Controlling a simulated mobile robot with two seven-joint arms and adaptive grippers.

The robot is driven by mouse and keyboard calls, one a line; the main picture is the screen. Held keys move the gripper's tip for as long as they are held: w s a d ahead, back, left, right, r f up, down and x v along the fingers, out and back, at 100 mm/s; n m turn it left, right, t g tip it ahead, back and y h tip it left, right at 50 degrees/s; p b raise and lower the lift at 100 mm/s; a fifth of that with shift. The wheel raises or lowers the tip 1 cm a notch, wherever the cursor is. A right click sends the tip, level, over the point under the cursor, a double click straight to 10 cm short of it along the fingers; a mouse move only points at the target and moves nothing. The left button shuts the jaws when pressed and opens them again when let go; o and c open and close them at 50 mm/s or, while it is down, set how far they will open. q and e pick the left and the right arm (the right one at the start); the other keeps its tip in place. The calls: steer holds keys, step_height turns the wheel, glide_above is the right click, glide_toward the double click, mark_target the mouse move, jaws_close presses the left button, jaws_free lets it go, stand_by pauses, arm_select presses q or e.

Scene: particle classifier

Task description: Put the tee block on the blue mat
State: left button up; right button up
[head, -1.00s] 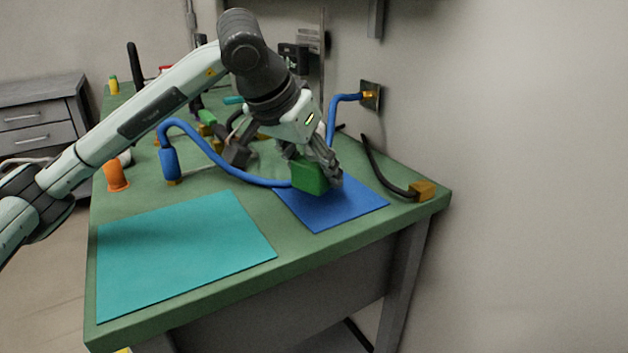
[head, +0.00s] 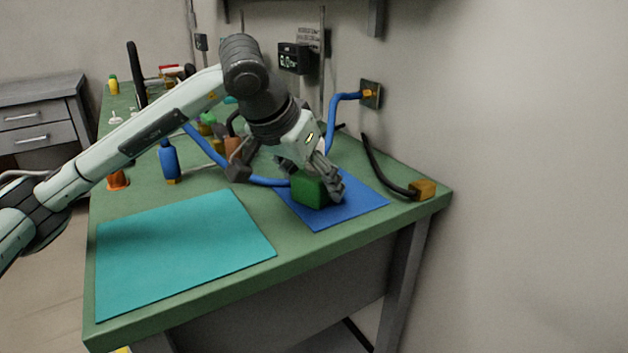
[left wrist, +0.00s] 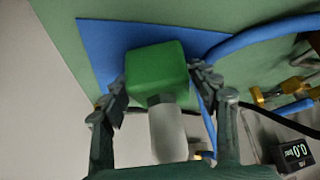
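The tee block (head: 309,190) is a green block; in the left wrist view its green head (left wrist: 157,68) shows with a pale grey cylinder at its near side. My left gripper (head: 314,178) points down from above, its fingers on both sides of the block; the left wrist view shows the same fingers (left wrist: 158,80) closed against its sides. The block is over the left part of the blue mat (head: 350,205), very low; I cannot tell whether it touches the mat. The mat also shows in the left wrist view (left wrist: 100,45). My right gripper is out of view.
A teal mat (head: 180,250) lies at the front left of the green table (head: 262,270), clear. A blue hose (head: 262,182) runs close behind the block. A black cable with a brass end (head: 422,189) lies right of the blue mat. A blue bottle-like piece (head: 169,160) stands left.

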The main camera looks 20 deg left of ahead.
arm_select(q)
steer(key=shift+o, duration=0.3)
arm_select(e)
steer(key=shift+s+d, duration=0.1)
arm_select(q)
steer(key=shift+r, duration=0.2)
steer(key=v, duration=1.1)
steer(key=shift+s+r+p, duration=0.2)
steer(key=shift+r+p, duration=0.15)
steer(key=shift+p, duration=0.05)
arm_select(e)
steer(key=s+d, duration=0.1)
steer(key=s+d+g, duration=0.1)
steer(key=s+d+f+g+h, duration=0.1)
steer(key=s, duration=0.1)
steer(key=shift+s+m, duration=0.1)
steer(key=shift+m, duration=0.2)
